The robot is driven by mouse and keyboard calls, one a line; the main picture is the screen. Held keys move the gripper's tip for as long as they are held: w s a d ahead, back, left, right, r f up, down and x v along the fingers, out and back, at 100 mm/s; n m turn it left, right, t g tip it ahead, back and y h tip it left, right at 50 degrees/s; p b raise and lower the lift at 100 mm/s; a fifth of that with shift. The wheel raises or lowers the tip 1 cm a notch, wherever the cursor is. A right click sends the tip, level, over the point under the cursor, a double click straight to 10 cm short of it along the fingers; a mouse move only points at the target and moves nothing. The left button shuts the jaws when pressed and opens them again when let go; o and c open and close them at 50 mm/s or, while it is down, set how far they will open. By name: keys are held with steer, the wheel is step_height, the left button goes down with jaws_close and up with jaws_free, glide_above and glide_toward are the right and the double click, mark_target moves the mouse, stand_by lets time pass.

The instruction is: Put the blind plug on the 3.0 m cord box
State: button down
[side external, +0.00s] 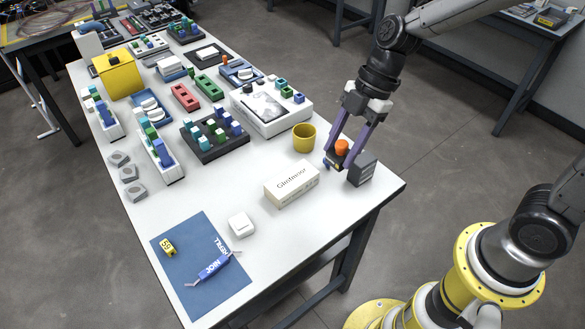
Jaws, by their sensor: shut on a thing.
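My gripper (339,159) is low over the right end of the white table, its two purple fingers pointing down. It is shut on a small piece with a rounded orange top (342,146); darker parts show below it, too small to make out. I cannot tell for sure that this is the blind plug. A dark grey box (363,170) stands right beside the fingers. A white box with printed lettering (292,184) lies to the left of them. No 3.0 m label is readable, so I cannot tell which box is the cord box.
A yellow cup (304,137) stands close behind my gripper. A small white box (241,224) and a blue mat (185,283) with a yellow tag (168,247) and a blue tool (213,267) are at front left. Trays and blocks crowd the far half. The front right corner is clear.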

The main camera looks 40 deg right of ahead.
steer(key=w+a+f, duration=0.1)
steer(key=w+f, duration=0.1)
steer(key=w, duration=0.1)
steer(key=w+a+f, duration=0.1)
steer(key=w+f, duration=0.2)
steer(key=w+a+f, duration=0.1)
steer(key=w+f, duration=0.1)
steer(key=w, duration=0.1)
steer(key=shift+w+a+f, duration=0.2)
steer(key=shift+a+f, duration=0.05)
steer(key=shift+w+a+f, duration=0.15)
steer(key=shift+w+f, duration=0.35)
steer(key=shift+f, duration=1.65)
steer(key=shift+f, duration=0.1)
steer(key=shift+c, duration=1.4)
jaws_free()
